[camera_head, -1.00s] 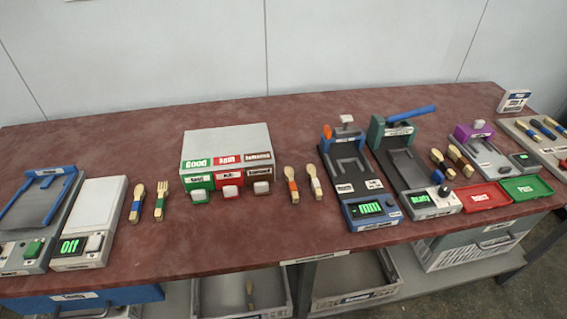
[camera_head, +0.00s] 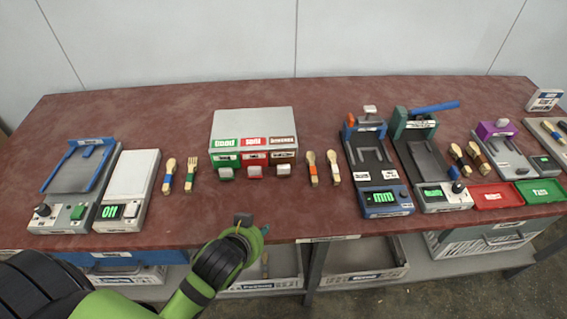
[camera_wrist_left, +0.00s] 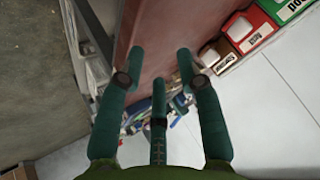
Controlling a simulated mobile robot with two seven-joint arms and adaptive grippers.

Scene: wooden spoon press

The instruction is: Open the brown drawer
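The brown drawer (camera_head: 286,158) is the rightmost of three small drawers in the grey cabinet (camera_head: 252,122) on the table. It looks shut, with a pale square handle (camera_head: 284,170) on its front. It also shows in the left wrist view (camera_wrist_left: 208,56), at the upper right beyond the fingers. My left gripper (camera_head: 245,222) is at the table's front edge, in front of the cabinet and apart from the drawer. In the left wrist view its fingers (camera_wrist_left: 158,82) are spread with nothing held between them. My right gripper is not in view.
The red drawer (camera_head: 255,158) and green drawer (camera_head: 226,160) sit to the brown one's left. The table (camera_head: 290,212) is bare in front of the drawers.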

